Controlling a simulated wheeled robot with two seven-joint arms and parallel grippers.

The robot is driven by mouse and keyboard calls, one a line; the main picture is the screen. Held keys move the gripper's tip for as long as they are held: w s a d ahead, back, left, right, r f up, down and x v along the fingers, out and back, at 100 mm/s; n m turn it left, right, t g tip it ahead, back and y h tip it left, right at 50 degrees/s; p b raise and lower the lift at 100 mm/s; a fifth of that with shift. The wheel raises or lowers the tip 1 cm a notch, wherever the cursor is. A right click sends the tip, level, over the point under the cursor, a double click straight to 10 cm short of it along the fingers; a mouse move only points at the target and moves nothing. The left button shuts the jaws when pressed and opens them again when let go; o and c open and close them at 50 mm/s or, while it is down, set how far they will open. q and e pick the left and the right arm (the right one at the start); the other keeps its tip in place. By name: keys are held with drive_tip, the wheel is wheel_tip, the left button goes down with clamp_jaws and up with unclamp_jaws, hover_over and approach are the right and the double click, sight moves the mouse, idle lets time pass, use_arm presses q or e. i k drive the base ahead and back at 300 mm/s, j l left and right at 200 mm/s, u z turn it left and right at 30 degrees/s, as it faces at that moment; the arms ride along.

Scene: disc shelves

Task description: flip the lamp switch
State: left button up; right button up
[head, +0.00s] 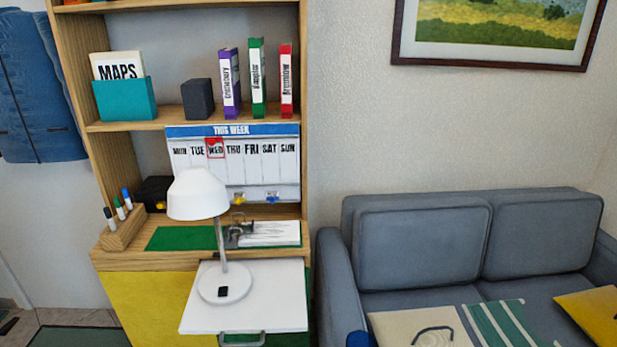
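A white desk lamp (197,196) with a dome shade and a thin grey stem stands on a white pull-out board (270,312) in front of the wooden shelf unit. Its round white base (238,283) rests on the board. A small black switch (222,291) sits on the front of the base; which way it is set is too small to tell. Neither of my grippers shows in the head view.
The shelf unit (305,90) holds disc cases, a teal box (125,99) and a week planner (235,160). A pen block (123,228) stands left of the lamp. A grey sofa (420,245) is at the right.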

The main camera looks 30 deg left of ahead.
sight(222, 292)
drive_tip(key=u, duration=1.55)
